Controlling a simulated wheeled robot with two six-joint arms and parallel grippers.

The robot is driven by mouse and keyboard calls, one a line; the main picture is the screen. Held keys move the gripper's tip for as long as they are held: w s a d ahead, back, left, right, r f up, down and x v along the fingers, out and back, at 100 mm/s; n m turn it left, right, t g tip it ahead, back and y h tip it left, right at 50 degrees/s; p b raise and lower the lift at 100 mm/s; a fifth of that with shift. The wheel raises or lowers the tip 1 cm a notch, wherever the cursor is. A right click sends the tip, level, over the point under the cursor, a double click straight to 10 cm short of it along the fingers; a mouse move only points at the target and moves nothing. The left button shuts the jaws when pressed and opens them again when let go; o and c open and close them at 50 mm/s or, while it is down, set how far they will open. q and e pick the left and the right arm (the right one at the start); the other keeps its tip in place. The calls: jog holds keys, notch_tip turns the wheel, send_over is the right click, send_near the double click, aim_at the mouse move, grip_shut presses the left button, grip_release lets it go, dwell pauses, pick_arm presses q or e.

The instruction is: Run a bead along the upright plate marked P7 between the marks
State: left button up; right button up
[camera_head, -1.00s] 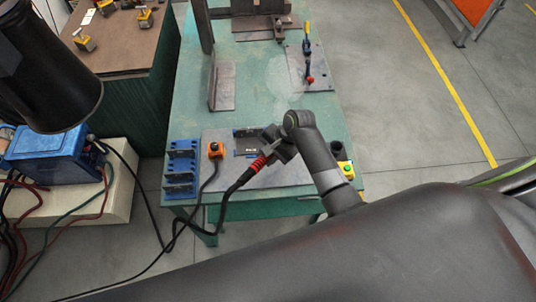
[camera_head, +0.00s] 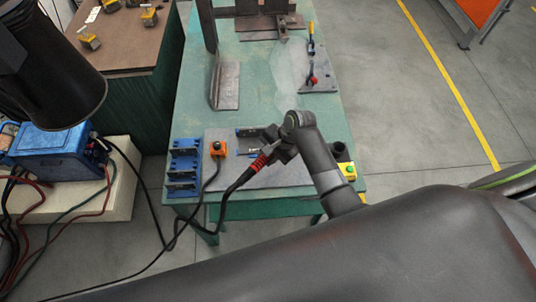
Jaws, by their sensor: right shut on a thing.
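My right gripper (camera_head: 273,145) is low over the near part of the green table, shut on the dark welding torch with a red collar (camera_head: 260,163) and a black cable. The jaws and the torch tip are small and partly hidden by the wrist. An upright plate (camera_head: 215,85) stands on a flat grey base plate (camera_head: 229,90) further back on the table, apart from the torch. A tall dark upright (camera_head: 206,25) and another steel assembly (camera_head: 266,22) stand behind it. No P7 label or bead marks can be read. My left gripper is not in view.
A clamp plate (camera_head: 318,80) lies at the right. A green-yellow button box (camera_head: 348,170) is at the near right corner. The table's middle is clear.

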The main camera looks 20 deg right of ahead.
aim_at(261, 160)
jog(key=shift+w+a, duration=0.2)
jog(key=shift+a, duration=0.45)
dwell(0.9)
jog(key=shift+r, duration=0.1)
jog(key=s+r, duration=0.3)
jog(key=shift+a+r, duration=0.35)
jog(key=shift+r, duration=3.1)
jog(key=shift+f, duration=0.1)
